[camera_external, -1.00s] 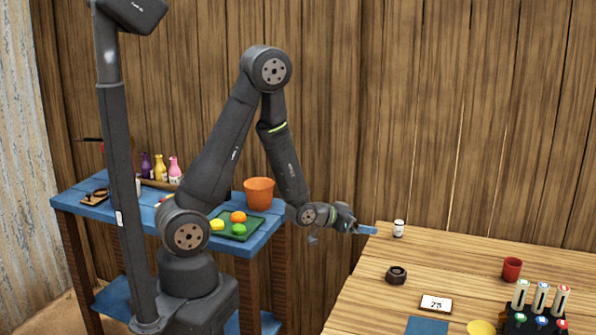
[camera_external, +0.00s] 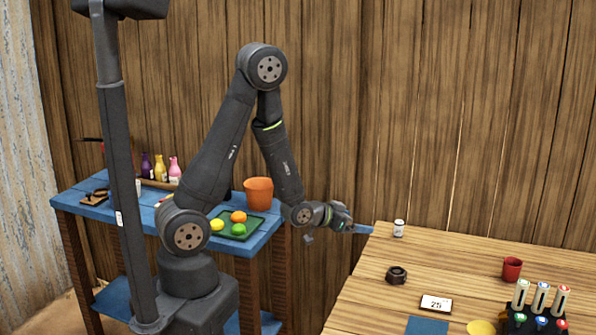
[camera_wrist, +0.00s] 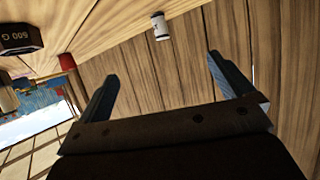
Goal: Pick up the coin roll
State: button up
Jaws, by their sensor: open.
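The coin roll appears to be the small white cylinder with dark bands (camera_external: 398,228) standing upright near the far left corner of the wooden table. It also shows in the wrist view (camera_wrist: 160,26), at the top, ahead of and between the directions of my two fingers. My gripper (camera_external: 361,228) is just left of the table's edge, apart from the cylinder. In the wrist view my gripper (camera_wrist: 158,70) is open, with nothing between its blue-grey fingers.
The wooden table (camera_external: 465,262) also holds a dark hexagonal weight (camera_external: 396,275), a red cup (camera_external: 512,269), a card reading 25 (camera_external: 435,304) and a rack of markers (camera_external: 535,318). A plank wall stands close behind. A blue shelf (camera_external: 262,238) is on the left.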

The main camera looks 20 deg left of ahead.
jog(key=c, duration=0.9)
jog(key=shift+w, duration=0.1)
jog(key=m+g+y, duration=0.4)
jog(key=g, duration=0.4)
send_near(397, 222)
jog(key=x, duration=1.1)
jog(key=shift+w+d+f, duration=0.1)
jog(key=shift+w+f, duration=0.05)
jog(key=shift+f, duration=0.1)
